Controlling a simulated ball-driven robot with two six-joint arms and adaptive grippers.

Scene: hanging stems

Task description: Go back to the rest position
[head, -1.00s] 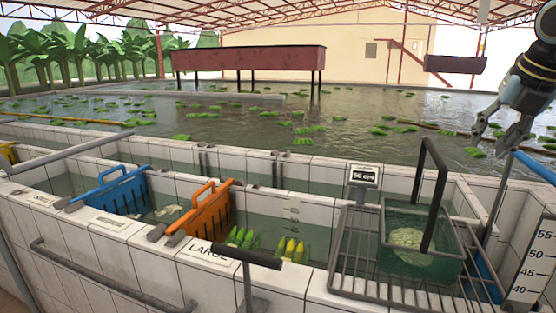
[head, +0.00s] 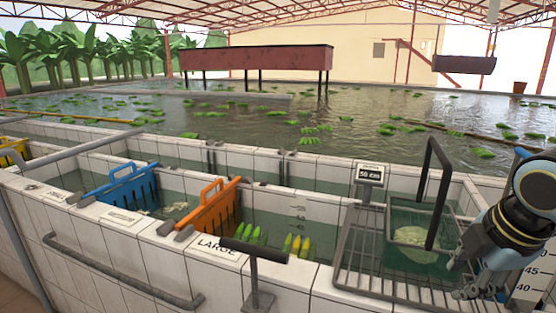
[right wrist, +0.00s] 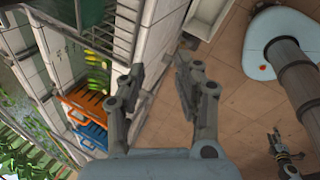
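My right gripper (head: 468,284) hangs low at the right in the head view, in front of the right end of the wire rack.
The wire rack (head: 352,262) and the tank wall (head: 98,258) stand close by. A T-shaped handle (head: 254,252) rises at the front. An orange divider (head: 217,207) and a blue divider (head: 128,189) stand in the trough. Tiled floor (right wrist: 225,95) is open beneath the right gripper.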

